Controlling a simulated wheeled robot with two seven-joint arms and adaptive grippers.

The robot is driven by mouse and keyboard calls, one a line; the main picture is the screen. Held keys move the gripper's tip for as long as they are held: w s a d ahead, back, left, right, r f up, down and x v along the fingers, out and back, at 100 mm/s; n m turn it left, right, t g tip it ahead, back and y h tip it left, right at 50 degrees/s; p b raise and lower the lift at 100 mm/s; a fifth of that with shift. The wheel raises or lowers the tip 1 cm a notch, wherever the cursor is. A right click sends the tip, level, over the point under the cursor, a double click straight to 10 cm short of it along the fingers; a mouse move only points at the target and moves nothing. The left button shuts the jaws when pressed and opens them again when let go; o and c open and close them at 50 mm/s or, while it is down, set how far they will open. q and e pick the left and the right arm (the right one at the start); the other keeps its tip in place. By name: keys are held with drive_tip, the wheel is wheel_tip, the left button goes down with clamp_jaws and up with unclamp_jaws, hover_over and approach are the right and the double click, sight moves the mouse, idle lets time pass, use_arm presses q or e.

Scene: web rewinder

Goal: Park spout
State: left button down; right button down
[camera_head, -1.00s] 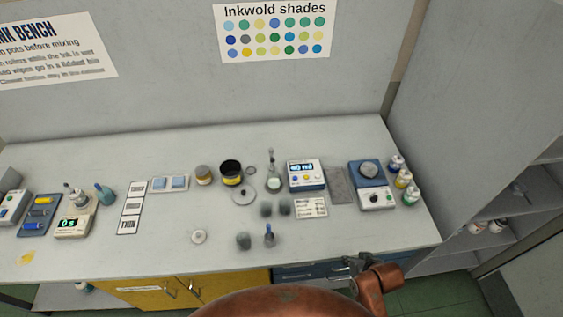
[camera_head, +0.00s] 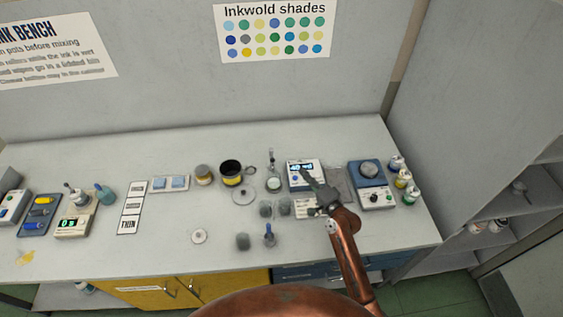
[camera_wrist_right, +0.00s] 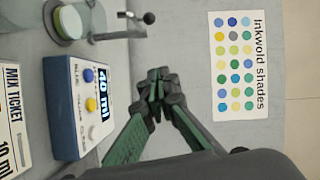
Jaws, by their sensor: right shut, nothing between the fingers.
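The ink dispenser (camera_head: 304,174) is a blue-and-white box with a lit display and coloured buttons. Its display reads 40 ml in the right wrist view (camera_wrist_right: 74,105). Left of it is a slim upright fitting (camera_head: 271,160), which looks like the spout, above a small glass vessel (camera_head: 273,184). The fitting also shows in the right wrist view, with a dark knobbed end (camera_wrist_right: 141,18); the glass is beside its base (camera_wrist_right: 85,20). My left gripper is not in view.
A mix ticket (camera_head: 305,207) lies before the dispenser. A blue scale-like device (camera_head: 371,186) and bottles (camera_head: 404,179) stand at right. Grey lumps (camera_head: 265,208), a dark pot (camera_head: 231,173) and a lid (camera_head: 243,196) are at left.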

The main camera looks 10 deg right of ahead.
drive_tip(key=w+a+f, duration=0.1)
drive_tip(key=w+a, duration=0.6)
drive_tip(key=w, duration=0.1)
drive_tip(key=shift+w+a+f+p, duration=0.15)
drive_tip(key=shift+w+a+p, duration=0.15)
drive_tip(key=shift+p, duration=0.1)
drive_tip(key=shift+a, duration=0.2)
idle(0.4)
